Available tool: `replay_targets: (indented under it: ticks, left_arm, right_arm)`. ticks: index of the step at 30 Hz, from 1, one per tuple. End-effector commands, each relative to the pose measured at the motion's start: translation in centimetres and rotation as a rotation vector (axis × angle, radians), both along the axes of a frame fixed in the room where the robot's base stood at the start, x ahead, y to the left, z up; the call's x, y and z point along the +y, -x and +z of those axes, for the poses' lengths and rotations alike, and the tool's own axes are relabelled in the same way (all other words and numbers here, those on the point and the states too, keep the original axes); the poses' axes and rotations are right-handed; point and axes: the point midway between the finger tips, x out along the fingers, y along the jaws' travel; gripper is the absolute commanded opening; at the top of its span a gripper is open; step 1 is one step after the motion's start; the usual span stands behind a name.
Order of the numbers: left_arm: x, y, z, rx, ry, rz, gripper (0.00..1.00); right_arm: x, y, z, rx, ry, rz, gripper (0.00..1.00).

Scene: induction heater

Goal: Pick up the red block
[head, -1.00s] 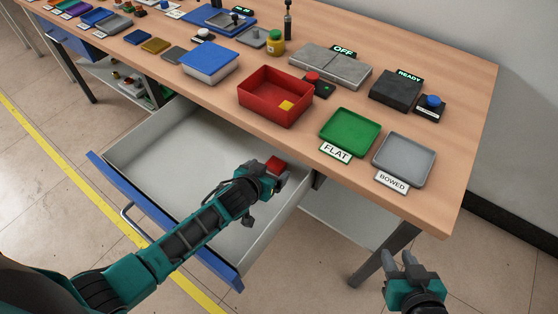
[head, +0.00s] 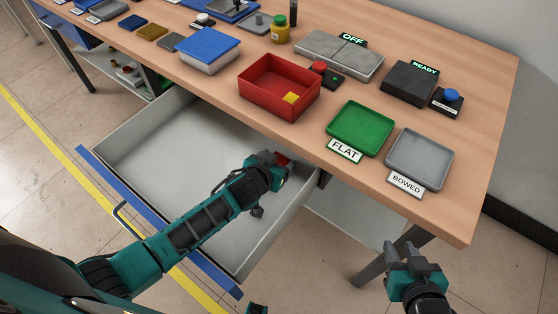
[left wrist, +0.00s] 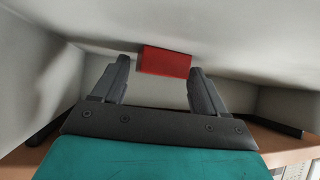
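The red block (head: 283,158) is in the open drawer (head: 150,165), near its right end, partly hidden by my left gripper (head: 275,165) in the head view. In the left wrist view the red block (left wrist: 166,62) shows at the fingertips of my left gripper (left wrist: 160,72). Its fingers are apart, with a clear gap on the left side of the block and almost none on the right. I cannot tell whether the right finger touches it. My right gripper (head: 400,247) is open and empty, beyond the table's front edge at lower right.
On the table above the drawer stand a red bin (head: 250,98) with a yellow piece inside, a green tray (head: 361,128) and a grey tray (head: 420,158). The drawer walls surround my left gripper. The rest of the drawer floor is clear.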

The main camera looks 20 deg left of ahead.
Motion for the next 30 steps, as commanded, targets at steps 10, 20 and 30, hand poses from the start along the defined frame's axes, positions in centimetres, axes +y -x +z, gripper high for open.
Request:
replay_targets:
  ticks: [10,20,30]
  left_arm:
    - [0.0,0.0,0.0,0.0,0.0,0.0,0.39]
    - [0.0,0.0,0.0,0.0,0.0,0.0,0.24]
    - [0.5,-0.4,1.4,0.0,-0.001,0.001,0.24]
  right_arm:
    - [0.1,0.0,0.0,-0.001,-0.001,0.002,0.35]
    - [0.1,0.1,0.0,-0.002,-0.002,0.002,0.35]
    - [0.1,0.1,1.4,-0.002,-0.001,0.002,0.35]
